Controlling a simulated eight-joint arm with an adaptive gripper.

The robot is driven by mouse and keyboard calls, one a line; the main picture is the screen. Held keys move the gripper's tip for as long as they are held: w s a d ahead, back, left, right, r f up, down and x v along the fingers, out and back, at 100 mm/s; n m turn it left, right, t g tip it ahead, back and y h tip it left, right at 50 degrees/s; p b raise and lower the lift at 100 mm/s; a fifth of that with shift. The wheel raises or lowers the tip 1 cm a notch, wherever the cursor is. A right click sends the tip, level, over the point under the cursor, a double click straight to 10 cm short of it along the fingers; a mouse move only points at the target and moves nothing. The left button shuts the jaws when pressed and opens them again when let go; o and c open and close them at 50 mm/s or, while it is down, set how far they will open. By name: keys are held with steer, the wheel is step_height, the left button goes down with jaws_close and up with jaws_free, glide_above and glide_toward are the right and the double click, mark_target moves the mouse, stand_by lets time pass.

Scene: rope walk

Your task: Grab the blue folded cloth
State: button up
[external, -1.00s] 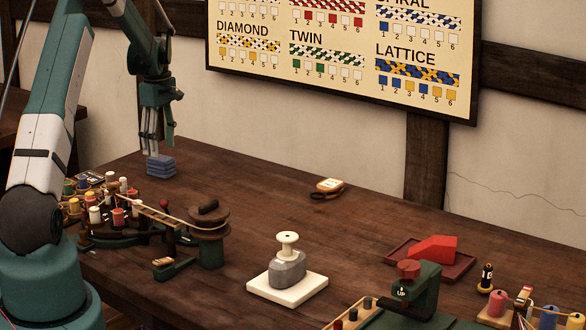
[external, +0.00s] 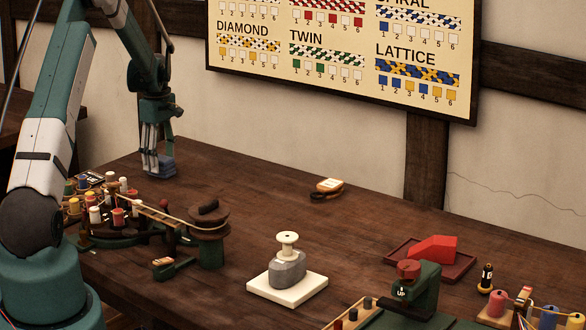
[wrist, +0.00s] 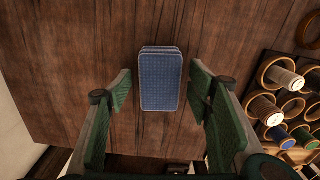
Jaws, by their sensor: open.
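The blue folded cloth (external: 163,167) lies on the wooden table at its far left part in the external view, a small stack of folds. In the wrist view the cloth (wrist: 160,80) lies upright in the picture, its lower part between the green finger pads. My gripper (external: 157,166) is down at the cloth, and its fingers hide part of it in the external view. In the wrist view my gripper (wrist: 160,92) is open, with a gap between each pad and the cloth.
A rack of thread spools (external: 108,205) stands in front of the cloth; spools (wrist: 280,105) also show at the right of the wrist view. A green device with a wooden wheel (external: 208,225) and a grey weight on a white base (external: 288,272) stand nearer. Table around the cloth is clear.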

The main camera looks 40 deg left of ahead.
mark_target(167, 158)
steer(key=c, duration=1)
steer(key=shift+r+p, duration=0.45)
steer(key=shift+r, duration=4.55)
